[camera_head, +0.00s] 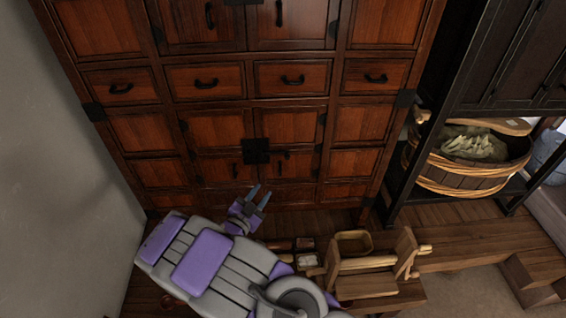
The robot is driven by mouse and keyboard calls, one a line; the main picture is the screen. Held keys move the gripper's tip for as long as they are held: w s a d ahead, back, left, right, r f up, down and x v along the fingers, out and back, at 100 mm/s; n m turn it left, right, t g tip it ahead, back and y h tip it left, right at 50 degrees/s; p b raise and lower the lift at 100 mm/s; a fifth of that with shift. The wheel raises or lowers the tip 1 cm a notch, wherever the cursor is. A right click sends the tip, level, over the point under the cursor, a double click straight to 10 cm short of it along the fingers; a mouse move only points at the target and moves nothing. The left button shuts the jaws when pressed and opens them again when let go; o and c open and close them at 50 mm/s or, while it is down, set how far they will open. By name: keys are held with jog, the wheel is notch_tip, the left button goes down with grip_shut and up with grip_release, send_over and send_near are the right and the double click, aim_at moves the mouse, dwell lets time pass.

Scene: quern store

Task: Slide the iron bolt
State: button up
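A tall red-brown wooden cabinet (207,128) with black iron fittings stands ahead. A dark iron plate (255,150) sits where its lower double doors meet, which look shut. This may be the iron bolt, but it is too small to tell the bolt's shape or position. My gripper (261,193) is below the plate, in front of the cabinet's bottom part. Its two grey-blue fingers are spread apart with nothing seen between them. A gap shows in the picture between the fingertips and the plate.
A grey wall (60,170) is at the left. A dark shelf at the right holds a wooden tub (463,176). A wooden device with a roller (368,262), a small wooden box (354,242) and small trays stand right of my arm. Wooden steps (532,272) are at lower right.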

aim_at(286, 159)
jog(key=b+x, duration=0.2)
jog(key=x, duration=1.4)
jog(key=shift+w, duration=0.15)
grip_shut()
